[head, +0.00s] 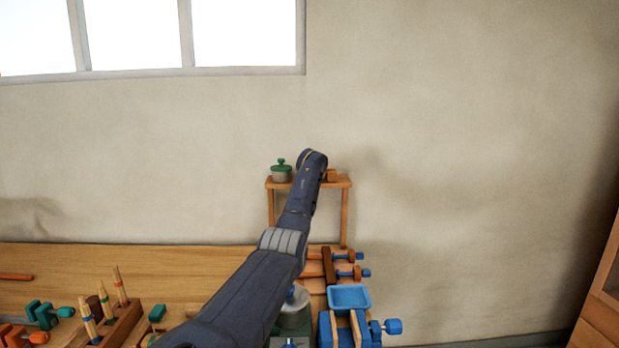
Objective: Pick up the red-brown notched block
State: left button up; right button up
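A red-brown bar-like block (328,266) lies among orange and blue clamps at the back right of the bench; I cannot make out a notch in it. A small orange-brown piece (331,175) sits on the little shelf, partly hidden behind one of my arms. That arm rises from the bottom edge across the middle of the head view, its visible end in front of the shelf. No gripper fingers show on it, and my other arm is not seen. I cannot tell whether anything is held.
A wooden shelf (345,215) stands against the wall with a green-lidded pot (281,172). A peg rack (122,325) and green clamps (46,315) are at the left. A blue tray (348,297) sits at the right. Bare bench (200,272) lies left of my arm.

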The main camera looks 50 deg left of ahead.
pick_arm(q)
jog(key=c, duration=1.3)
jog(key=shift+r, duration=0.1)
